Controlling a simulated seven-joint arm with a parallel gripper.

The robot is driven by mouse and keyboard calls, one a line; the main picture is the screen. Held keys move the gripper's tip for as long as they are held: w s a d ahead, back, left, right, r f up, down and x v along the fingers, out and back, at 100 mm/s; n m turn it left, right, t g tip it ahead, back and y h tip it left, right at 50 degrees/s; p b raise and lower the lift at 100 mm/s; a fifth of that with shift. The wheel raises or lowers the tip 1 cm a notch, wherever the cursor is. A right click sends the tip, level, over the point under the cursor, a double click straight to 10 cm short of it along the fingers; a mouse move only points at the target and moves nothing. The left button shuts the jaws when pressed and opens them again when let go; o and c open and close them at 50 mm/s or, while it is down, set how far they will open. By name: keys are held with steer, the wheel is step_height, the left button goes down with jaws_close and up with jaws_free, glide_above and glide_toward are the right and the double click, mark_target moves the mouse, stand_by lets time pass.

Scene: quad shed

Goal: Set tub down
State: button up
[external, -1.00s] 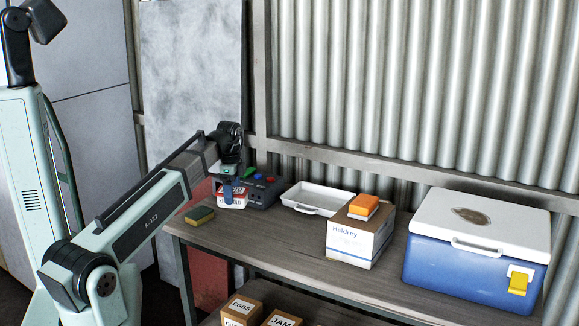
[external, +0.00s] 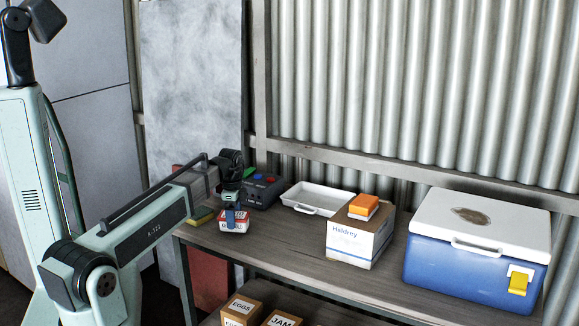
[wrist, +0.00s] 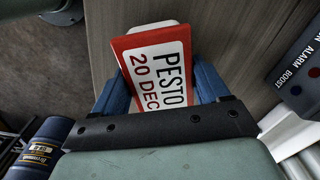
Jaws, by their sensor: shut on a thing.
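The tub (external: 233,226) is small, with a white and red label, above the left end of the wooden bench (external: 295,245). In the wrist view its label (wrist: 155,68) reads "PESTO 20 DEC" and fills the space between the blue fingers. My gripper (external: 231,214) is shut on the tub and reaches down to it from the left. The tub's underside is hidden, and I cannot tell whether it touches the bench top.
A dark button box (external: 263,191) stands just behind the tub. A yellow-green sponge (external: 201,215) lies to the left. A white tray (external: 321,200), a cardboard box (external: 355,241) with an orange-topped item (external: 363,206), and a blue cooler (external: 470,255) stand rightward. Bench between tub and cardboard box is clear.

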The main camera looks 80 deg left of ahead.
steer(key=shift+f, duration=0.45)
steer(key=shift+f, duration=0.15)
steer(key=o, duration=1.2)
steer(key=shift+o, duration=0.2)
step_height(320, 180, up, 12)
steer(key=shift+r, duration=0.2)
steer(key=shift+w, duration=0.1)
